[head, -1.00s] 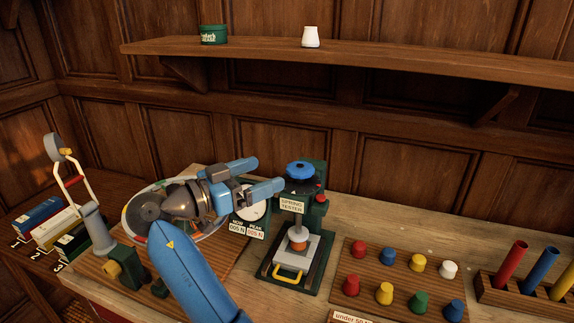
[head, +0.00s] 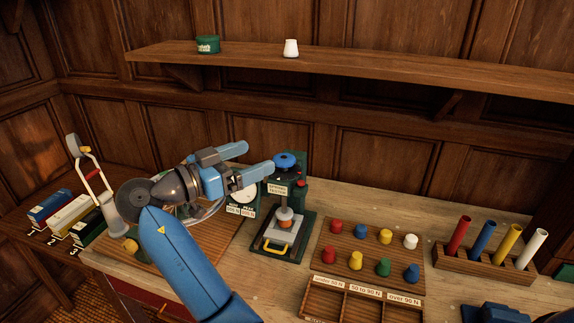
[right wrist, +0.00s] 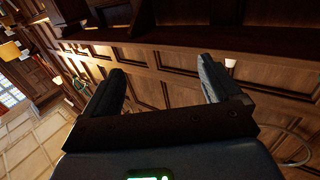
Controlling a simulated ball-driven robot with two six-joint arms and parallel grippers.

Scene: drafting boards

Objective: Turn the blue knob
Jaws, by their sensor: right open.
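The blue knob (head: 285,159) sits on top of the green spring tester (head: 299,192), which stands upright on the bench. My right gripper (head: 258,160) is open, with two blue fingers spread just left of the knob in the head view. The nearer fingertip overlaps the tester's upper left side in the picture; whether it touches cannot be told. Nothing is between the fingers. In the right wrist view the open fingers (right wrist: 164,78) face the wood panelling, and I cannot make out the knob there. My left gripper is not in view.
A spring with an orange part (head: 284,216) sits under the tester's head, above a yellow handle (head: 272,247). A peg board (head: 325,257) with coloured pegs and a rack of tubes (head: 470,262) stand to the right. A shelf (head: 350,62) runs above.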

